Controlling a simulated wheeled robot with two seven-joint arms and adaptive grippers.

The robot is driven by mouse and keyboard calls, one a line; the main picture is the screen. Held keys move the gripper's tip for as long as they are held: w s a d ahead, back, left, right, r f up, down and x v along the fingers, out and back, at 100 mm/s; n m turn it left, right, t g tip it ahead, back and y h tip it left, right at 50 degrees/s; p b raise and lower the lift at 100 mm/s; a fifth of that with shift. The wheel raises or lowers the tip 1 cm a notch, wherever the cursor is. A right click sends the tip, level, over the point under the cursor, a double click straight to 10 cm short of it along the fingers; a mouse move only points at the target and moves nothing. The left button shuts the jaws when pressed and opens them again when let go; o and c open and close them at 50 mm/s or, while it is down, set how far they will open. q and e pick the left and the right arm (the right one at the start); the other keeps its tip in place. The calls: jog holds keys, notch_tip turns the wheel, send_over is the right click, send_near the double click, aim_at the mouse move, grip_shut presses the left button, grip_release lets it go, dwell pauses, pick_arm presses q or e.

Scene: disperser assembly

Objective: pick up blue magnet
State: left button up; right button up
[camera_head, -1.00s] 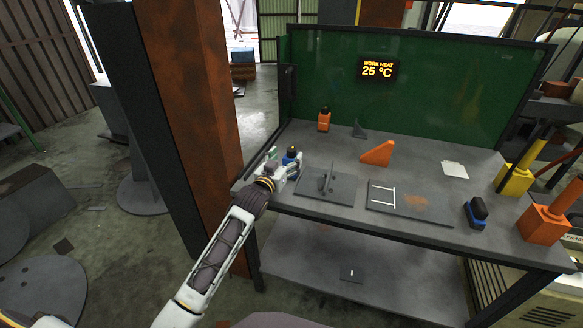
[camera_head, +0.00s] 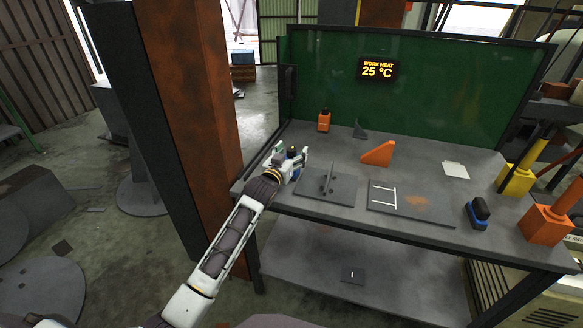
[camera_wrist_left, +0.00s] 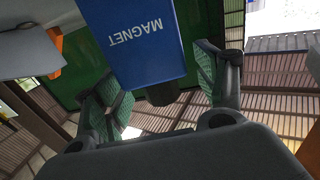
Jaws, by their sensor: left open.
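The blue magnet (camera_wrist_left: 145,50) fills the upper middle of the left wrist view, with "MAGNET" printed on its face and a dark round part at its end. In the head view the blue magnet (camera_head: 291,154) is mostly hidden behind my left gripper (camera_head: 295,160), at the left end of the workbench. In the left wrist view the green-padded fingers of my left gripper (camera_wrist_left: 162,90) are spread apart, one on each side of the magnet's near end. A gap shows at the right finger; contact at the left one is unclear. My right gripper is out of view.
The workbench (camera_head: 345,215) holds a grey plate with an upright fin (camera_head: 340,192), a flat marked plate (camera_head: 415,204), an orange wedge (camera_head: 377,154) and a small orange block (camera_head: 324,121). A blue-and-black block (camera_head: 477,212) lies right. A rusty column (camera_head: 190,100) stands left.

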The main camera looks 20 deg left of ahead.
pick_arm(q)
jog(key=c, duration=1.3)
grip_shut()
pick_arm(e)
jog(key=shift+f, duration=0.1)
pick_arm(q)
jog(key=shift+r, duration=0.15)
jog(key=shift+r, duration=0.1)
jog(key=shift+r, duration=0.75)
jog(key=shift+r+p, duration=1.1)
jog(key=shift+r, duration=3.1)
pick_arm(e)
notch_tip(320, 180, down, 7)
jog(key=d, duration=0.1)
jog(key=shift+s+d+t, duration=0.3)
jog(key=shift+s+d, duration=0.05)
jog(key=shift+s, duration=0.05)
